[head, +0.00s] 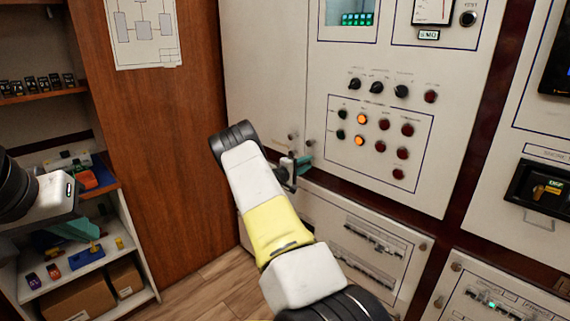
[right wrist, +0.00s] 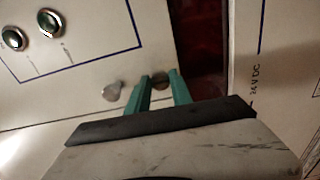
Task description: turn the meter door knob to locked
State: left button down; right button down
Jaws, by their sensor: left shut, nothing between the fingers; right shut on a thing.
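My right gripper (head: 298,168) is at the lower left corner of the light panel in the head view, its teal fingers partly hidden by my own arm. In the right wrist view the fingers (right wrist: 158,90) are closed around a small round knob (right wrist: 160,80), mostly hidden between them. A silver knob (right wrist: 112,91) sits just left of the fingers. Its lock marking cannot be read. My left gripper (head: 78,231) is at the left, near the shelves, shut and empty, away from the panel.
The panel carries black knobs (head: 376,88) and several round lamps (head: 380,124), two lit orange. A lower breaker panel (head: 375,245) is below. Shelves (head: 75,270) with small parts and boxes stand at the left beside a brown wooden wall (head: 165,150).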

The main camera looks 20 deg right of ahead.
jog(key=c, duration=1.1)
grip_release()
jog(key=shift+c, duration=0.2)
jog(key=v, duration=0.7)
jog(key=shift+s+a, duration=0.2)
jog(key=shift+a, duration=0.15)
